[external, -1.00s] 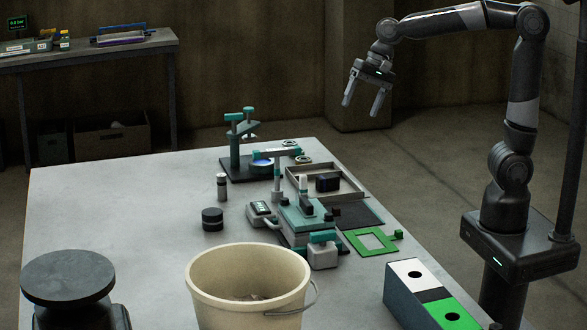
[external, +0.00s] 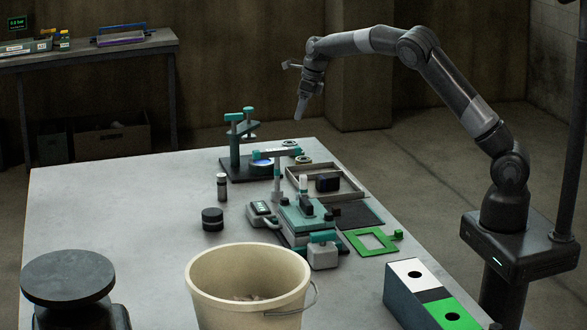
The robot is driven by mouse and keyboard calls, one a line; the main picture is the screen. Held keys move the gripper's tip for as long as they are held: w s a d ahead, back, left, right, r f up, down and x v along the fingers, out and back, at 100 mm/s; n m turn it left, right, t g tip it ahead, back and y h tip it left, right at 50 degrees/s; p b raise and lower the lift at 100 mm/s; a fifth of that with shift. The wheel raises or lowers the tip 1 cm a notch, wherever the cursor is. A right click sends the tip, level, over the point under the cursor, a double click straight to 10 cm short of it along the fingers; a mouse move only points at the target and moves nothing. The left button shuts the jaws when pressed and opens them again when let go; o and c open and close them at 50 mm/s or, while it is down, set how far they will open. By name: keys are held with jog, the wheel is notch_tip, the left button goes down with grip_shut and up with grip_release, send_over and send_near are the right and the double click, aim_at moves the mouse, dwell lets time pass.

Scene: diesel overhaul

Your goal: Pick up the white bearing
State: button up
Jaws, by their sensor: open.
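Two small ring-shaped parts lie near the table's far right edge: one pale ring (external: 303,159) by the shallow tray and another ring (external: 290,143) a little behind it. Either may be the white bearing; they are too small to tell. My gripper (external: 300,116) is in the air above and beyond that far edge, apart from both rings. It is seen nearly edge-on, so its fingers overlap. It is open, and nothing shows in it.
A teal press (external: 236,150) stands left of the rings. A shallow tray (external: 350,194) holds a dark block (external: 328,183). A teal fixture (external: 305,222), a green frame (external: 388,247), a bucket (external: 207,291) and a two-colour bin (external: 398,300) stand nearer. The table's left side is mostly clear.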

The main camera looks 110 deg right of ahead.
jog(key=d+f+m, duration=0.1)
jog(key=d+f, duration=0.1)
send_over(289, 142)
jog(key=s+a, duration=0.2)
jog(key=f, duration=0.5)
jog(key=shift+d, duration=0.2)
jog(key=x, duration=0.5)
jog(key=shift+w+d, duration=0.1)
jog(key=shift+w, duration=0.15)
jog(key=shift+c, duration=0.3)
jog(key=shift+r, duration=0.1)
jog(key=c, duration=1.1)
jog(key=shift+r, duration=0.15)
